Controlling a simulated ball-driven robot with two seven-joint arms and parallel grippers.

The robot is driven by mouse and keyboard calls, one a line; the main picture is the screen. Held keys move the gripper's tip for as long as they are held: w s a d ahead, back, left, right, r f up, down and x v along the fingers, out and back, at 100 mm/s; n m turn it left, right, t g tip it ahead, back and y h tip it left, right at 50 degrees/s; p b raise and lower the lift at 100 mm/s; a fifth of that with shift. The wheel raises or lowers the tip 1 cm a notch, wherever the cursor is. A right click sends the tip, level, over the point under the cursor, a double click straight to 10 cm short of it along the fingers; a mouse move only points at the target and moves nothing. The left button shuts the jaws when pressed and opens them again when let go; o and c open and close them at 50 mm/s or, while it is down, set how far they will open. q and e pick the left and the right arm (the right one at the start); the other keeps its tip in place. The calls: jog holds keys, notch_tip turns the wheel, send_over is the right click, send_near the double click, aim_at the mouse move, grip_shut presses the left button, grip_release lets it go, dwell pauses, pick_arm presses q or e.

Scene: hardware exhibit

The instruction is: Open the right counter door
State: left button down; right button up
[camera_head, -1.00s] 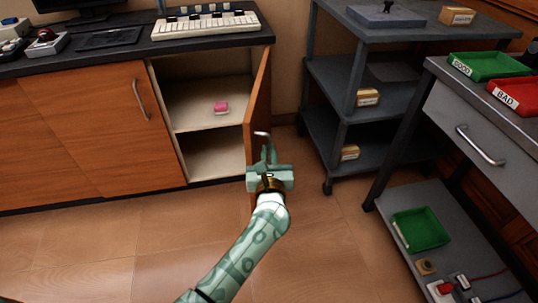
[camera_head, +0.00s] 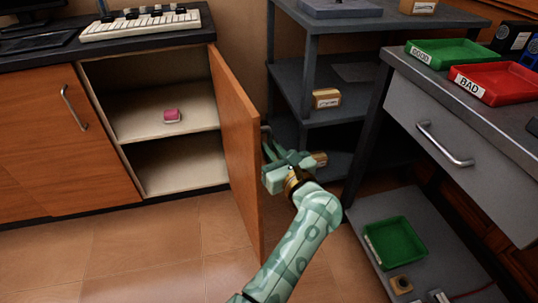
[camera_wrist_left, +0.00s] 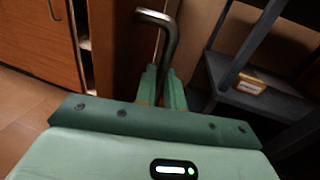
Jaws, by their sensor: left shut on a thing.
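The right counter door (camera_head: 236,140) is a brown wooden panel. It stands swung well open, seen at a slant, and the cabinet (camera_head: 150,125) behind it is exposed. My left gripper (camera_head: 273,155) is at the door's outer face, on its right side. It is shut on the door handle (camera_wrist_left: 158,22), a bent metal bar that rises between the fingers in the left wrist view (camera_wrist_left: 165,78). In the head view only a bit of the handle shows. My right gripper is not in view.
A pink item (camera_head: 172,115) lies on the cabinet's shelf. A dark shelf cart (camera_head: 340,125) stands close to the right of the door. A drawer unit (camera_head: 440,120) with green and red trays is farther right. Floor (camera_head: 150,255) before the cabinet is clear.

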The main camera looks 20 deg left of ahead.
pick_arm(q)
jog(key=shift+w+a+r+y, duration=0.15)
jog(key=shift+w+y, duration=0.05)
jog(key=shift+y, duration=0.1)
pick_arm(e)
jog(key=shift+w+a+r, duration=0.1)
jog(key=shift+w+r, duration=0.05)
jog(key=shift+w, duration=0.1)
